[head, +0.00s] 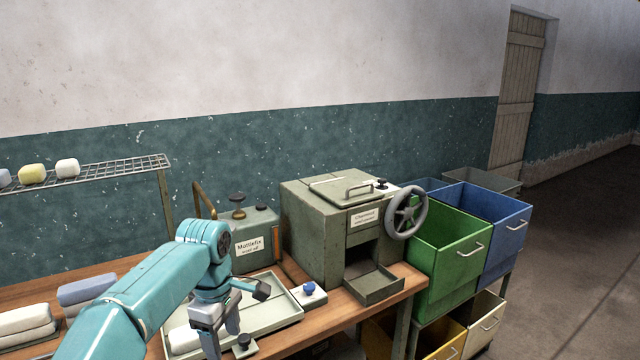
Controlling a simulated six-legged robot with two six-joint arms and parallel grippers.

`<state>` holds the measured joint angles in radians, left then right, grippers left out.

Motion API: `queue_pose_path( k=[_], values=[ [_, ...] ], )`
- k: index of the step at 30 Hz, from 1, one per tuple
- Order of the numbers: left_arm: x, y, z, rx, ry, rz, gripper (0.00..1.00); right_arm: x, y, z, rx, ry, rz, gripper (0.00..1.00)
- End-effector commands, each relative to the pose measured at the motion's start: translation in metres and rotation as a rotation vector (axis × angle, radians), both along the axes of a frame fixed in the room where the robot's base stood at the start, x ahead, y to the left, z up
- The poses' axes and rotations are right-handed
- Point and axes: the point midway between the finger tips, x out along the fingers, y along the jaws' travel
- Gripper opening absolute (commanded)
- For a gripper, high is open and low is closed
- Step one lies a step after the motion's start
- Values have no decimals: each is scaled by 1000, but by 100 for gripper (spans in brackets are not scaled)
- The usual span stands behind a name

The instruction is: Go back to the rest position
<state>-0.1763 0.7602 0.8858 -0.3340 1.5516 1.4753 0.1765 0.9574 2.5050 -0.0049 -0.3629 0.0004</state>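My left arm comes in from the lower left, and its gripper (222,332) points down over the pale tray (285,312) on the wooden bench. The fingers are seen partly from behind, and I cannot tell whether they are open or shut. A white rounded piece (184,340) lies in the tray, left of the gripper and partly hidden by my arm. A small dark knobbed item (243,344) shows just right of the fingers; whether they touch it is unclear. My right gripper is not in view.
A green-grey machine (318,235) with a handwheel (406,212) and a smaller labelled box (252,240) stand behind the tray. A blue-knobbed white plate (309,293) lies to the right. Green (448,250) and blue (495,215) bins stand beyond the bench. A wire shelf (115,171) is at upper left.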

Motion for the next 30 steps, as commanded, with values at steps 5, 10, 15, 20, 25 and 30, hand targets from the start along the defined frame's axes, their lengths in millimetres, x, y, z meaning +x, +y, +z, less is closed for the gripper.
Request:
queue_pose_path(
  k=[5, 10, 15, 20, 25, 30],
  values=[
    [5, -8, -51, -32, 4, -136, 61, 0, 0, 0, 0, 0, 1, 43],
    [1, -18, -108, -79, -3, -289, 61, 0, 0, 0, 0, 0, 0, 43],
    [-22, -32, -183, -149, -19, -472, 61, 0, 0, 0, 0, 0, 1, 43],
    [-86, -49, -276, -246, -67, -695, 61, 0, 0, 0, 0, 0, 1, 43],
    [-189, -61, -342, -302, -155, -905, 61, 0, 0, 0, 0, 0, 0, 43],
    [-264, -62, -358, -289, -206, -1038, 61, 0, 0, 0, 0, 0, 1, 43]
  ],
)
